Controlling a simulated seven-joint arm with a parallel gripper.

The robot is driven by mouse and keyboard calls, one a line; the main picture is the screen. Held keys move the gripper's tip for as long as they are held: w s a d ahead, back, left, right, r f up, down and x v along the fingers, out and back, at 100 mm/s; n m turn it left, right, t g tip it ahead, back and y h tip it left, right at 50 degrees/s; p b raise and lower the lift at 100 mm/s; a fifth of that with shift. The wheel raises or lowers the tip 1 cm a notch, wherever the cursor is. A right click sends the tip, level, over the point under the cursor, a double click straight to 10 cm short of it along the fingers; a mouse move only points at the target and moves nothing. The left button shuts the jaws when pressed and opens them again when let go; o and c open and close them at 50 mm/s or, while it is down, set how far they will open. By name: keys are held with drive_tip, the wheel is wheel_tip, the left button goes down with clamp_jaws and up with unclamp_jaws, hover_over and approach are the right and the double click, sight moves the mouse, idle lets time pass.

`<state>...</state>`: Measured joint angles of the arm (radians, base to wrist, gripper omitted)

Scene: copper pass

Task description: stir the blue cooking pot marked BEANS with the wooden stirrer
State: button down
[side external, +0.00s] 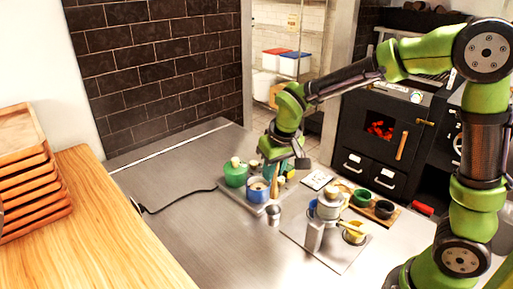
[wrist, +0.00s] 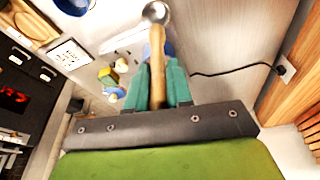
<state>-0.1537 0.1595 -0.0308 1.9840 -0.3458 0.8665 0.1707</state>
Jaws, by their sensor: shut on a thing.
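My gripper (side external: 281,163) is shut on the wooden stirrer (wrist: 156,62), held between its teal fingers (wrist: 157,88). In the wrist view, the blue pot (wrist: 169,47) is mostly hidden behind the stirrer and fingers. I cannot tell whether the stirrer's lower end is inside the pot. No BEANS marking is legible. A green pot (side external: 235,177) stands behind the blue one, to its left.
A steel cup (side external: 273,214) stands just in front of the blue pot. A black cord (side external: 180,203) runs along the left.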

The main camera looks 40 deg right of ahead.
drive_tip(key=shift+w+d+r, duration=0.2)
drive_tip(key=shift+d+r, duration=0.05)
drive_tip(key=shift+d, duration=0.05)
drive_tip(key=w+d+r, duration=0.2)
drive_tip(key=w+d, duration=0.1)
drive_tip(key=w, duration=0.6)
drive_tip(key=shift+s+a+f, duration=0.15)
drive_tip(key=shift+f, duration=1.85)
drive_tip(key=shift+s+a+f, duration=0.15)
drive_tip(key=shift+f, duration=1.8)
drive_tip(key=shift+s, duration=0.1)
